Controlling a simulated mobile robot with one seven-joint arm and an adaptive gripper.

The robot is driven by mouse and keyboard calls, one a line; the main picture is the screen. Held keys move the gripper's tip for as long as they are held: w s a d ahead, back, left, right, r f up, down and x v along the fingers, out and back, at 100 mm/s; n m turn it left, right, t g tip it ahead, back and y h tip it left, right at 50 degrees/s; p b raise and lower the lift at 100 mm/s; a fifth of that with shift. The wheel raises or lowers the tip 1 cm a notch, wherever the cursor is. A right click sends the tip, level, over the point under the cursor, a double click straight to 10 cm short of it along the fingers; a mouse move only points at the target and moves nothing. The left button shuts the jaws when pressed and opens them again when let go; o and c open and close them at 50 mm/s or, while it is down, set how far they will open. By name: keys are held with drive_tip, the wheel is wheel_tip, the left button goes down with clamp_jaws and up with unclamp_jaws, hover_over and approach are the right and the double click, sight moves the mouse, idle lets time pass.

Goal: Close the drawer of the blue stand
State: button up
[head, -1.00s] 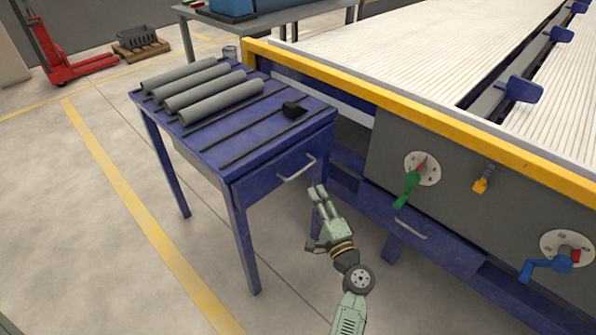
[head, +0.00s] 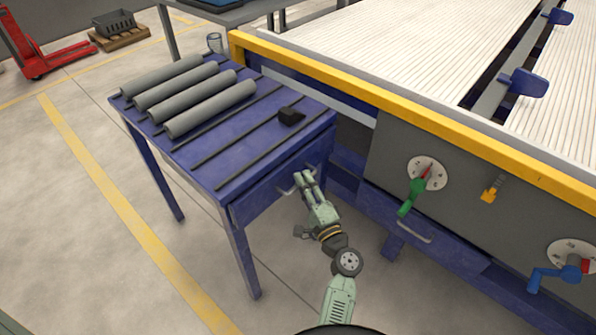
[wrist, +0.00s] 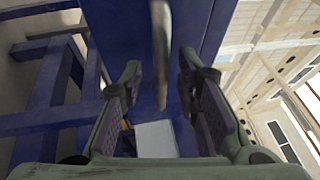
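The blue stand (head: 235,150) is a table with a drawer (head: 262,197) under its top, on the side toward me. The drawer front looks nearly flush with the frame; I cannot tell whether a small gap remains. Its light metal handle (head: 285,191) is partly hidden by my gripper (head: 303,177). My gripper is at the drawer front, by the handle's right part. In the wrist view, my gripper (wrist: 160,64) has its two fingers apart, and the handle (wrist: 160,35) runs between or just beyond their tips. I cannot tell whether they touch it.
Several grey pipes (head: 212,108) and a small black block (head: 291,116) lie on the stand. The large roller table with a yellow edge (head: 380,95) adjoins on the right, its panel carrying a green lever (head: 412,197) and a blue lever (head: 553,272). The floor at left is open.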

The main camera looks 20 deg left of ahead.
drive_tip(key=shift+w+a+r, duration=0.1)
drive_tip(key=shift+w+a, duration=0.2)
clamp_jaws()
idle(0.8)
